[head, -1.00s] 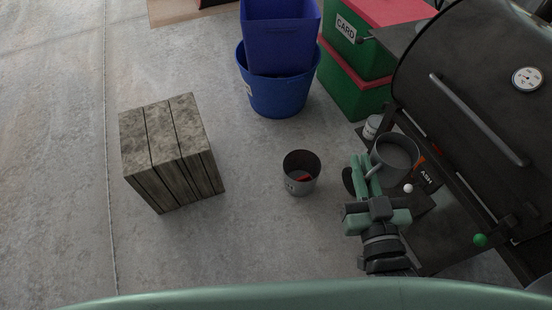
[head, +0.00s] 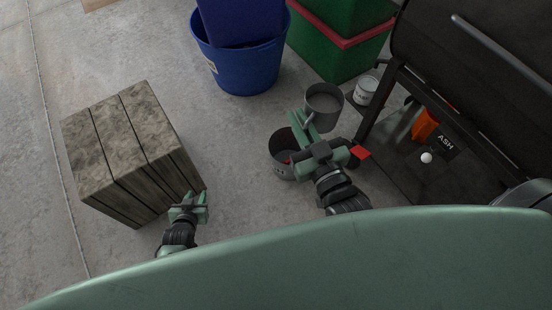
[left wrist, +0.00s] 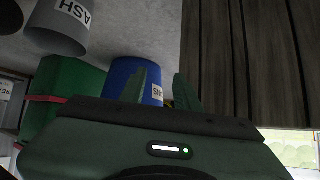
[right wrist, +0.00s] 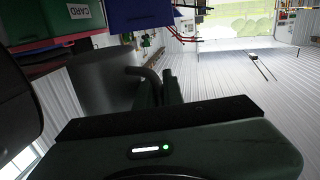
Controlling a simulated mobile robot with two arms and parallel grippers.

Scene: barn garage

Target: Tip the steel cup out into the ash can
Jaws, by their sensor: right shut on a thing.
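The steel cup (head: 326,118) is grey with a side handle. My right gripper (head: 304,122) is shut on its handle and holds it about upright, mouth up. The cup's inside looks grey; I cannot tell its contents. In the right wrist view the cup (right wrist: 105,88) is large beside the fingers. My left gripper (head: 196,197) is open and empty by the wooden crate.
The slatted wooden crate (head: 125,140) stands left. A blue bucket (head: 240,68) and green boxes with red lids (head: 330,50) stand behind. The black grill (head: 470,60) fills the right, its lower shelf holding a white tin (head: 366,92). Floor between crate and can is clear.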

